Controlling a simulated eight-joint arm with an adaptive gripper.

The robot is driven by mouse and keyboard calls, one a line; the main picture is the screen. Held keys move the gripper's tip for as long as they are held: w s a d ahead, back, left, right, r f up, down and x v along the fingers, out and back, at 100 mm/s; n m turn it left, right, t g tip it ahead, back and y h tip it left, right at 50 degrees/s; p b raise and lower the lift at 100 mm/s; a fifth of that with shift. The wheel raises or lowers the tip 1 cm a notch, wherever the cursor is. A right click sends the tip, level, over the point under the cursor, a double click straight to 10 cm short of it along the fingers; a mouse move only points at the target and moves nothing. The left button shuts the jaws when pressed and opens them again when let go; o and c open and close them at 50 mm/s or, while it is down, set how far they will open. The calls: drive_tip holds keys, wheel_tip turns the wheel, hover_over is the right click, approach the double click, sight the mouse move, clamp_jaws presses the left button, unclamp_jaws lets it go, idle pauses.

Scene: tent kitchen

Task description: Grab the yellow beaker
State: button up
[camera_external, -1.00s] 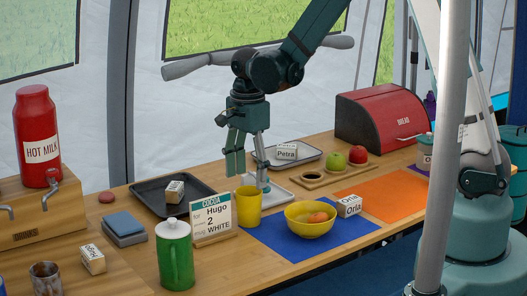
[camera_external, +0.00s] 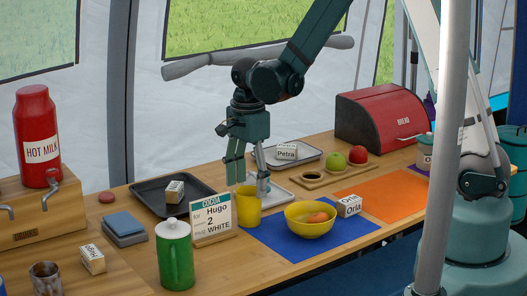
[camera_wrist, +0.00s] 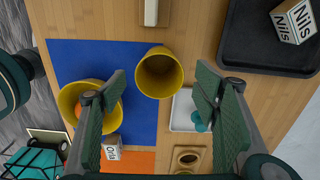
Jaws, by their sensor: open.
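The yellow beaker (camera_external: 247,207) stands upright on the table beside the sign card, at the corner of the blue mat. In the wrist view the beaker (camera_wrist: 159,73) shows from above, its open mouth facing the camera, just past the fingertips and between their lines. My gripper (camera_external: 248,182) is open above the beaker, with one finger to the left and one to the right. In the wrist view my gripper (camera_wrist: 163,85) has its two fingers wide apart with nothing between them. The beaker's rear side is hidden in the external view.
The sign card (camera_external: 212,218) stands close left of the beaker. A yellow bowl (camera_external: 297,226) with an orange item sits on the blue mat (camera_external: 275,247) to the right. A white tray (camera_wrist: 182,111) lies close behind. A green lidded mug (camera_external: 175,262) stands front left.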

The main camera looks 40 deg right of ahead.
sight(249, 199)
drive_tip(key=shift+f+b, duration=0.6)
drive_tip(key=shift+f, duration=2)
drive_tip(key=shift+c, duration=0.5)
drive_tip(key=c, duration=0.9)
